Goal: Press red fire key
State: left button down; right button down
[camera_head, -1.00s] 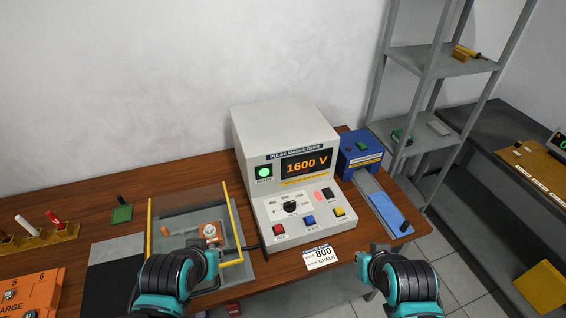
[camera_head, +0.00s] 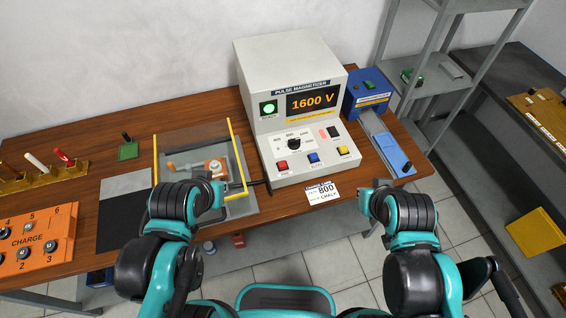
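The pulse magnetizer (camera_head: 285,65) is a light grey cabinet at the back middle of the table, its display (camera_head: 313,99) reading 1600 V. The red key (camera_head: 282,165) is at the left of its front row, beside a blue key (camera_head: 314,158) and a yellow key (camera_head: 343,150). A dial (camera_head: 294,144) and lit green lamp (camera_head: 269,108) are above. My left gripper (camera_head: 218,194) is left of and nearer than the red key, apart from it. My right gripper (camera_head: 365,202) is in front of the panel's right side. Their fingers are mostly hidden by the wrists.
A clear-covered fixture with yellow posts (camera_head: 238,155) stands left of the magnetizer. A card (camera_head: 321,193) reading 800 lies at the table's front edge. A blue device (camera_head: 368,92) with a sliding bed is right. An orange charge box (camera_head: 38,238) is far left.

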aim_at(282, 165)
jog(key=l+u, duration=0.85)
jog(key=l, duration=0.25)
jog(key=l+u, duration=0.4)
jog(key=l, duration=0.15)
